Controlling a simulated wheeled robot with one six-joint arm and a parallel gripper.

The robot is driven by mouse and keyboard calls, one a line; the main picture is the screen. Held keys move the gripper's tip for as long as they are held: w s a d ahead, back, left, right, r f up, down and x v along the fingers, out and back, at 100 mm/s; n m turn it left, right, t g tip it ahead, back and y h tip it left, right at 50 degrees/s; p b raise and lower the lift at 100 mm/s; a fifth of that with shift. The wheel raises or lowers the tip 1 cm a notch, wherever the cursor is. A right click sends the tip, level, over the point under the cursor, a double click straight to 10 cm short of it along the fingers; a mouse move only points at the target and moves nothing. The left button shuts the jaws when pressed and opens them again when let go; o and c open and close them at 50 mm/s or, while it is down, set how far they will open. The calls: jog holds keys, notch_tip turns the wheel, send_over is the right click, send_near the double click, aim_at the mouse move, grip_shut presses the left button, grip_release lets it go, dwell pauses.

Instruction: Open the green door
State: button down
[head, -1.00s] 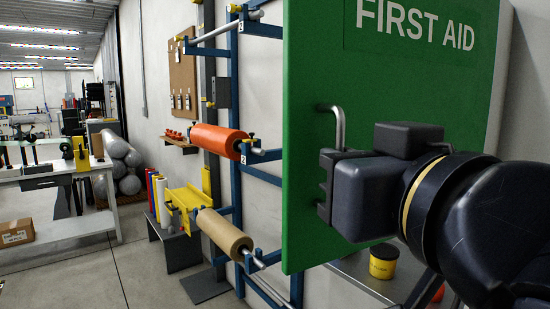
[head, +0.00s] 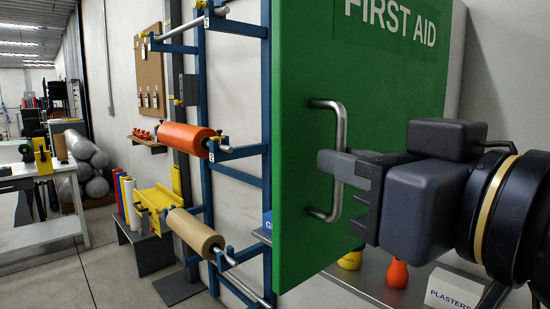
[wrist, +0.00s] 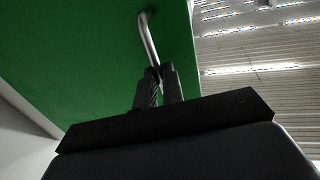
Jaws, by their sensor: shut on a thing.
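The green door (head: 300,80), lettered FIRST AID, stands swung out from the wall in the head view, with cabinet contents showing below its lower edge. In the wrist view, the fingers (wrist: 159,85) close on the lower visible end of the handle (wrist: 148,35), in front of the green door (wrist: 90,60). The cabinet's hinge side is not clearly visible.
A white PLASTERS box (head: 455,292), an orange bottle (head: 397,273) and a yellow container (head: 351,260) sit on a grey surface below the door. A blue rack with an orange roll (head: 186,137) and a brown roll (head: 195,232) stands left. Floor is clear at lower left.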

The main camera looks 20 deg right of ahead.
jog(key=shift+s+d+n+y, duration=0.2)
jog(key=shift+s+d+y, duration=0.1)
jog(key=shift+s+d, duration=0.25)
jog(key=shift+s+d+n+y, duration=0.2)
jog(key=shift+s+d+y, duration=0.15)
jog(key=shift+s, duration=0.45)
jog(key=c, duration=1.5)
grip_release()
jog(key=shift+c, duration=0.2)
